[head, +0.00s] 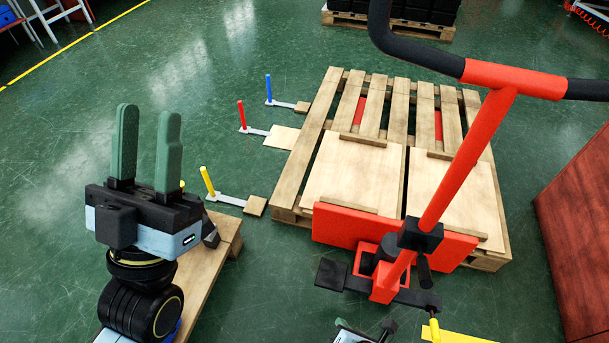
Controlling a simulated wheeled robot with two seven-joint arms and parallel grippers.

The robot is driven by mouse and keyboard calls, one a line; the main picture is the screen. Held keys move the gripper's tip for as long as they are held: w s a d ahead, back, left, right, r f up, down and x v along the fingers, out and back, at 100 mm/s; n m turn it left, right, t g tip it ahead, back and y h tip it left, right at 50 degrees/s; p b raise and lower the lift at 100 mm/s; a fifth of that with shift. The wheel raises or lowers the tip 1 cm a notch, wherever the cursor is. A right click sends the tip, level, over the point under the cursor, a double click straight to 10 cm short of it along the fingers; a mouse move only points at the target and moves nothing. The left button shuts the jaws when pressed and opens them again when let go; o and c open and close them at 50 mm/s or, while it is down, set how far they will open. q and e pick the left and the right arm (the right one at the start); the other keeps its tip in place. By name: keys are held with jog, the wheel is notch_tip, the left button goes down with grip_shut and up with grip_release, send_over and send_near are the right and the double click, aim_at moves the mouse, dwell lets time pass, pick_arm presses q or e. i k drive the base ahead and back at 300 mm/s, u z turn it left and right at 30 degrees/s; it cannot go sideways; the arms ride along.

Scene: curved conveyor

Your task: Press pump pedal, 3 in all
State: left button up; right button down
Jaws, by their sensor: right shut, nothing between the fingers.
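The red pallet jack (465,165) stands with its handle raised and tilted to the upper right. A flat black pedal plate (331,273) sticks out at the left of its red base; I take it as the pump pedal. My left gripper (146,112) is at the left with its green fingers pointing up, parted and empty, well away from the jack. Only a light-blue and black part of my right gripper (350,335) shows at the bottom edge, below and to the right of the pedal plate. Its fingertips are not clearly visible; nothing shows held.
A wooden pallet (318,130) with flat boards lies beyond the jack. Red, blue and yellow upright pegs (207,181) stand to its left. A yellow patch (465,337) is at the bottom. A dark red box (580,220) stands at right. Green floor is clear at upper left.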

aim_at(331, 275)
jog(key=k, duration=1.5)
